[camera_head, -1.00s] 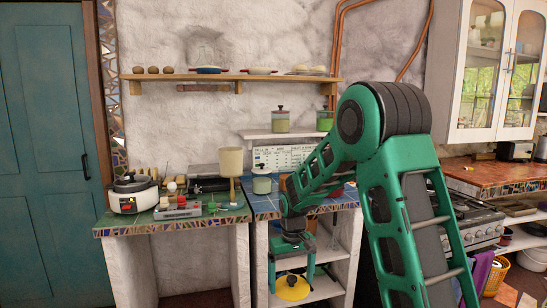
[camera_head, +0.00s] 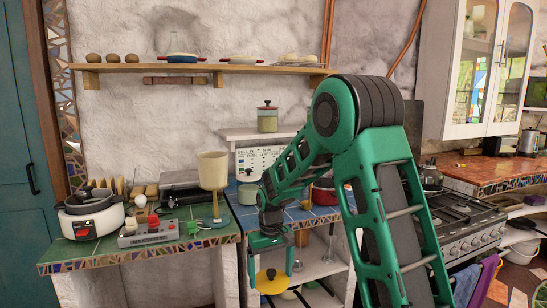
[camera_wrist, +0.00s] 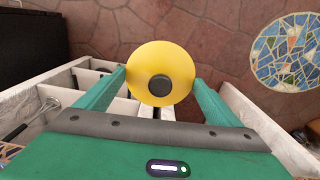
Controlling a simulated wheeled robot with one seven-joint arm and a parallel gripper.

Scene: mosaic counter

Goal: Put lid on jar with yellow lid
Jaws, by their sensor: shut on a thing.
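My gripper (camera_head: 271,266) is shut on a yellow lid (camera_head: 271,282) with a dark round knob. It holds the lid in front of the shelf unit, below the blue tiled counter top. In the wrist view the yellow lid (camera_wrist: 160,60) is between my two green fingers, its knob toward the camera. A green jar (camera_head: 267,122) with a dark red lid stands on the small ledge above. No jar with a yellow lid on it shows.
The blue tiled counter (camera_head: 243,216) has a red pot (camera_head: 324,193) on it, partly behind my arm. A rice cooker (camera_head: 92,214) is further left, and a stove (camera_head: 455,225) stands at right.

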